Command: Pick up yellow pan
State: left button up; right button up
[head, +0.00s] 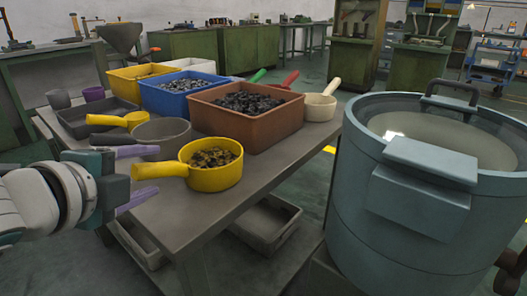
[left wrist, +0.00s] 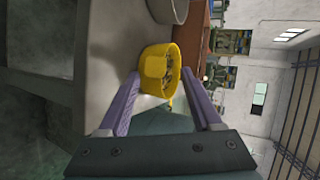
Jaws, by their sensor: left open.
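A yellow pan (head: 212,168) stands near the front edge of the grey table (head: 220,203), filled with small dark and golden parts. Its handle (head: 160,170) points left toward my left gripper. My left gripper (head: 156,171) is open, its purple fingers above and below the handle in the picture. In the left wrist view the yellow pan (left wrist: 157,70) shows between the tips of the open left gripper (left wrist: 160,80). I cannot tell whether the fingers touch the handle. A second yellow pan (head: 135,119) lies farther back on the table. My right gripper is not in view.
A grey pan (head: 165,134) stands just behind the front yellow pan. A brown bin (head: 245,123) of dark parts, a blue bin (head: 185,99), a yellow bin (head: 122,84) and a cream pan (head: 320,107) crowd the table. A large blue-grey drum (head: 400,235) stands at the right.

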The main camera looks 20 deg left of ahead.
aim_at(155, 173)
pick_arm(q)
jog(key=b+x, duration=0.1)
jog(key=x, duration=0.3)
jog(key=shift+w+d+f, duration=0.1)
jog(key=shift+w+f, duration=0.15)
jog(key=shift+f, duration=0.05)
grip_shut()
jog(key=shift+r, duration=0.1)
